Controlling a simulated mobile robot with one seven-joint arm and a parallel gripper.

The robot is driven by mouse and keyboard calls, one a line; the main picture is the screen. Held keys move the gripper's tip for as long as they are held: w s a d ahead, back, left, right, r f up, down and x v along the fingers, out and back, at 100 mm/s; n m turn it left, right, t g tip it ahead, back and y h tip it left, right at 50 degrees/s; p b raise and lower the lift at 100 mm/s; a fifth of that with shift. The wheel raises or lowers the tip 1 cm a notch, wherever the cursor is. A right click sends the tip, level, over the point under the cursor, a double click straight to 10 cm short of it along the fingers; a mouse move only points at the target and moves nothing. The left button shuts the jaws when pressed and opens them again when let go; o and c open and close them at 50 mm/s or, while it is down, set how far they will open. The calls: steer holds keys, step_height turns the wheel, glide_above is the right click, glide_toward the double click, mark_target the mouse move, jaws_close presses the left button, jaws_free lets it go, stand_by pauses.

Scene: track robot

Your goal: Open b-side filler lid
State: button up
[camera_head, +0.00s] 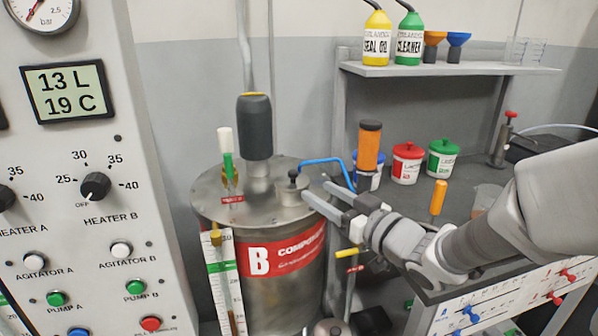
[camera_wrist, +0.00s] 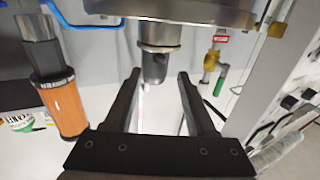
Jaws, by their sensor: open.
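The steel drum marked B (camera_head: 283,254) stands at the centre of the head view, with a round steel lid on top. The filler lid (camera_head: 292,205), a small raised steel cap with a black knob, sits at the right front of the drum's top and looks closed. My gripper (camera_head: 318,193) is open and empty just right of the filler lid. Its two fingers point left. In the wrist view my gripper (camera_wrist: 157,78) is spread around empty space. A steel neck with a dark end (camera_wrist: 155,66) shows between the fingers; I cannot tell whether it is the filler lid.
A dark motor (camera_head: 254,127) rises behind the filler lid. A white-and-green handle (camera_head: 226,152) stands at left. A blue hose (camera_head: 325,161) and an orange cylinder (camera_head: 369,146) are close behind my gripper. The control panel (camera_head: 80,180) fills the left; a grey bench (camera_head: 470,190) lies right.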

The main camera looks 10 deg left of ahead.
mark_target(285, 177)
steer(key=b+x, duration=0.1)
steer(key=x, duration=1.2)
steer(key=shift+b, duration=0.3)
steer(key=shift+c, duration=0.3)
jaws_close()
stand_by(0.4)
